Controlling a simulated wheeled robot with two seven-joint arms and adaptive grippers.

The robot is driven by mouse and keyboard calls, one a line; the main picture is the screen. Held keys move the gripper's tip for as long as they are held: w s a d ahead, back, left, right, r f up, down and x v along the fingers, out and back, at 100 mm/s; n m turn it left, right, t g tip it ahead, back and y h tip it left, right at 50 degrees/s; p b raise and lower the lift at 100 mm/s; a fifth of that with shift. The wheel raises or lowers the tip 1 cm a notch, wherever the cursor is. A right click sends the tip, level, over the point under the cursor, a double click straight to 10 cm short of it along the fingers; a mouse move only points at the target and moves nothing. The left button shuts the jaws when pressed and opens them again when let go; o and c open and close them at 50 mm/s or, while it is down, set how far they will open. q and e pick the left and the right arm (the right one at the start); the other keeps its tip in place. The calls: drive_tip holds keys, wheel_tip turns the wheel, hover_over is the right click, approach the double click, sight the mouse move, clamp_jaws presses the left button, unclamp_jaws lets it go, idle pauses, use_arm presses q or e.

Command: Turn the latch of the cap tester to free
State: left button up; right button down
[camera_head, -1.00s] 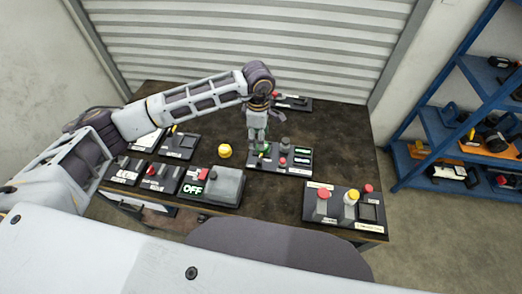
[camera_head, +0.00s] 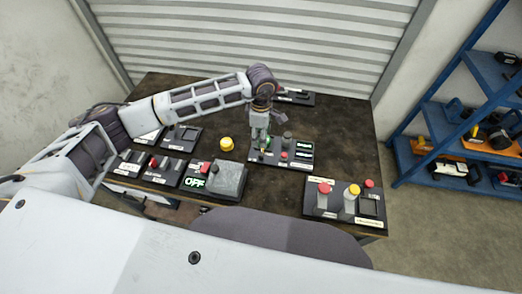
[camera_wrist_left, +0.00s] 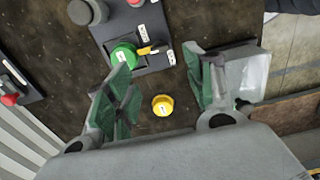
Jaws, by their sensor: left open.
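The cap tester appears to be the dark panel (camera_head: 305,164) in the middle of the table. It carries a green round part, a grey knob (camera_head: 287,136), a red button (camera_head: 284,155) and lit displays. In the left wrist view the green round part (camera_wrist_left: 124,54) has a small yellow lever (camera_wrist_left: 147,50) beside it, apparently the latch. Its labels are too small to read. My left gripper (camera_head: 260,147) points down over the panel's left end and partly hides it. In the wrist view the gripper (camera_wrist_left: 163,82) is open and empty, with the lever beyond its fingertips. My right gripper is out of view.
A yellow round cap (camera_head: 227,143) sits on the table left of the panel; it also shows in the wrist view (camera_wrist_left: 162,105). A grey box with an OFF display (camera_head: 195,182) stands at front left. A panel with red and yellow tops (camera_head: 325,213) stands at front right.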

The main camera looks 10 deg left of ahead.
sight(261, 152)
use_arm(q)
wheel_tip(261, 152, down, 11)
drive_tip(key=shift+r+p, duration=0.1)
drive_tip(key=shift+p, duration=0.7)
drive_tip(key=c, duration=1)
